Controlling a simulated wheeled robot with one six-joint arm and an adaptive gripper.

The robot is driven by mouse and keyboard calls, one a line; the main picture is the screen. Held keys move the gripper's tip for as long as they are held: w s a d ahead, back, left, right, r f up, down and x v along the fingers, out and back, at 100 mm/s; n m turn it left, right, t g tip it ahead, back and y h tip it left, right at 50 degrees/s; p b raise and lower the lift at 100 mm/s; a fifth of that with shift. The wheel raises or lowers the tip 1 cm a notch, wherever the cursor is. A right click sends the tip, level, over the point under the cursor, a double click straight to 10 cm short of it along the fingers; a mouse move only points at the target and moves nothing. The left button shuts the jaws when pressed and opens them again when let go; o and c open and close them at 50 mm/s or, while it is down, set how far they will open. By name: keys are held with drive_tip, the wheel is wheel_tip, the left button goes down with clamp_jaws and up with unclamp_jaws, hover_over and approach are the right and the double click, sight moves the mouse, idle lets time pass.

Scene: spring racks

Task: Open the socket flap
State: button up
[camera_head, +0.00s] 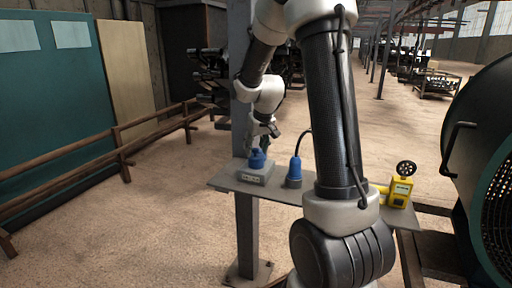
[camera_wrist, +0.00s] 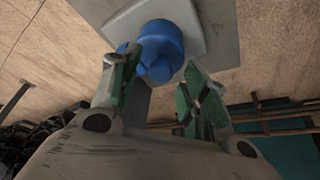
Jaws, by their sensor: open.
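The blue socket (camera_head: 257,160) sits on a light grey box (camera_head: 256,176) on the left part of a grey shelf. In the wrist view the socket (camera_wrist: 166,34) shows as a round blue body with smaller rounded blue parts on the side toward me. I cannot clearly tell the flap from the rest or see whether it is shut. My gripper (camera_head: 264,137) is just above the socket in the head view. In the wrist view my gripper (camera_wrist: 161,62) is open, its green-padded fingers apart, the left fingertip overlapping the socket's edge. Contact cannot be told.
A blue plug (camera_head: 294,173) with a dark cable stands on the shelf (camera_head: 226,181) right of the box. A yellow device (camera_head: 400,191) is at the shelf's right end. A grey post (camera_head: 247,225) rises by the shelf. A large dark round machine (camera_head: 485,150) stands at the right.

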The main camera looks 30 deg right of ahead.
clamp_jaws()
